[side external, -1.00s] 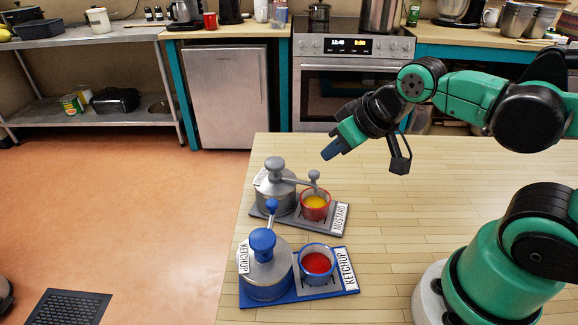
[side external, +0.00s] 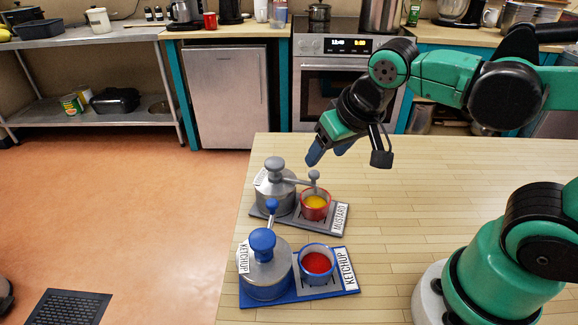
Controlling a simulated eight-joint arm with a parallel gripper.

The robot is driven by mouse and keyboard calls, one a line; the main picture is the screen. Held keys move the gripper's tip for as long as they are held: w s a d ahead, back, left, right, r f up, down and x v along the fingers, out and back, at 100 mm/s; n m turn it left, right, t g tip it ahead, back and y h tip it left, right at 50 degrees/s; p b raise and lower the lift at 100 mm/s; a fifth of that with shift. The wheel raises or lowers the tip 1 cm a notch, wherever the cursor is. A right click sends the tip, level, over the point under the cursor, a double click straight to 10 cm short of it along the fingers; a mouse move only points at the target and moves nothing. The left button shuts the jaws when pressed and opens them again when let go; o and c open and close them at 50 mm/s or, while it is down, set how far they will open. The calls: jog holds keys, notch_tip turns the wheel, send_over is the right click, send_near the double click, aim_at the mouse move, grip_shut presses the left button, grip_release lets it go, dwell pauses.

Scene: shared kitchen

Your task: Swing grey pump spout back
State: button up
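The grey mustard pump (side external: 276,197) stands on its grey base plate (side external: 320,228) on the table. Its grey spout (side external: 300,182) points right, and its knobbed end is over the red-rimmed cup (side external: 316,212) with yellow mustard in it. My gripper (side external: 328,156) is above and behind the spout's end, apart from it. Its two blue fingers point down and left with a gap between them, and nothing shows between them.
In front stands the blue-topped ketchup pump (side external: 265,270) on a blue base plate (side external: 318,292). Its blue spout (side external: 271,212) points back, away from the blue-rimmed cup (side external: 317,264) of red ketchup. The wooden table (side external: 440,205) is clear to the right of both pumps.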

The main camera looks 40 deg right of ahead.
aim_at(315, 173)
jog(key=shift+w+f+m+g+h, duration=0.15)
jog(key=shift+w+f+m+g, duration=0.2)
jog(key=shift+f, duration=0.45)
jog(key=shift+w+f+m+g+h, duration=0.1)
jog(key=shift+w+f+m+h, duration=0.1)
jog(key=shift+w+f+m, duration=0.45)
jog(key=shift+w+f+m+g+h, duration=0.15)
jog(key=shift+f+m+g, duration=0.1)
jog(key=shift+f, duration=0.7)
grip_shut()
